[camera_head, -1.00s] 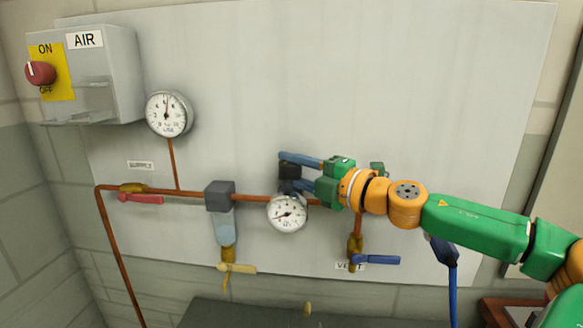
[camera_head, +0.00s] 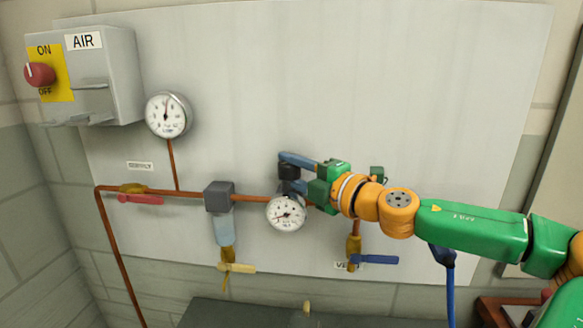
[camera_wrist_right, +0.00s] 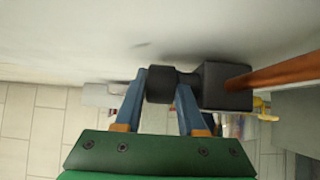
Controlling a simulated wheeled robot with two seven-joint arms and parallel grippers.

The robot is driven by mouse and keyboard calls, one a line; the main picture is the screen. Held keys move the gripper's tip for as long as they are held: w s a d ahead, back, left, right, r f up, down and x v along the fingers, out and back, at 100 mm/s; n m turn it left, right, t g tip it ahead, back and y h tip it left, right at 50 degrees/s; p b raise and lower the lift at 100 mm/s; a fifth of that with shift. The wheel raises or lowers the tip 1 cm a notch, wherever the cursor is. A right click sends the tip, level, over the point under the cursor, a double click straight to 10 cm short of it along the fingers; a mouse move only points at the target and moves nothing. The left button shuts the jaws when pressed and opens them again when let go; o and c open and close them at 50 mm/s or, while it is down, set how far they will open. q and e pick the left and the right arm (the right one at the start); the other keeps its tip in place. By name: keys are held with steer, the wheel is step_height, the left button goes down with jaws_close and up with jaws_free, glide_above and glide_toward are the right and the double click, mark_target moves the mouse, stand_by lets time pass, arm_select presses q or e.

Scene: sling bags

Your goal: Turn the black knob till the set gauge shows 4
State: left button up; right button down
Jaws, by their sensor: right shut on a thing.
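The black knob (camera_head: 289,171) sits on top of the regulator on the copper pipe, and it also shows in the right wrist view (camera_wrist_right: 160,85). My right gripper (camera_head: 292,172) is shut on the knob, one blue finger on each side of it; it also shows in the right wrist view (camera_wrist_right: 163,100). The set gauge (camera_head: 286,213) is a round white dial just below the knob. Its needle shows, but the numbers are too small to read surely. My left gripper is in neither view now.
A supply gauge (camera_head: 168,114) stands upper left, near the AIR box (camera_head: 105,75) with a red switch (camera_head: 40,74). A grey filter (camera_head: 220,196), a red-handled valve (camera_head: 140,199) and a blue-handled vent valve (camera_head: 374,260) are on the pipe. The panel above is clear.

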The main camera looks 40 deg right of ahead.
steer(key=m+h+p, duration=0.2)
steer(key=m+h, duration=0.1)
steer(key=h, duration=0.2)
steer(key=shift+a+r+g, duration=0.1)
steer(key=shift+g, duration=0.3)
steer(key=m+h, duration=0.1)
steer(key=m+g+h, duration=0.1)
steer(key=shift+f+h, duration=0.25)
steer(key=shift+h, duration=0.05)
steer(key=shift+m+g+h, duration=0.4)
steer(key=shift+m+h, duration=0.1)
steer(key=shift+h, duration=0.1)
steer(key=m+g+h+b, duration=0.3)
steer(key=h+b, duration=0.1)
steer(key=b, duration=0.1)
steer(key=shift+f+m+g, duration=0.15)
steer(key=shift+m+g, duration=0.15)
steer(key=shift+m+g+h+b, duration=0.35)
steer(key=shift+m+g+h, duration=0.15)
steer(key=shift+g+h, duration=0.15)
steer(key=shift+r+m+g+h, duration=0.2)
steer(key=shift+m+g+h, duration=0.5)
steer(key=shift+g, duration=0.15)
steer(key=shift+r+m+g+h+b, duration=0.15)
steer(key=shift+m+g+h+b, duration=0.3)
steer(key=shift+m+g, duration=0.65)
steer(key=shift+r+g, duration=0.15)
steer(key=shift+g, duration=0.35)
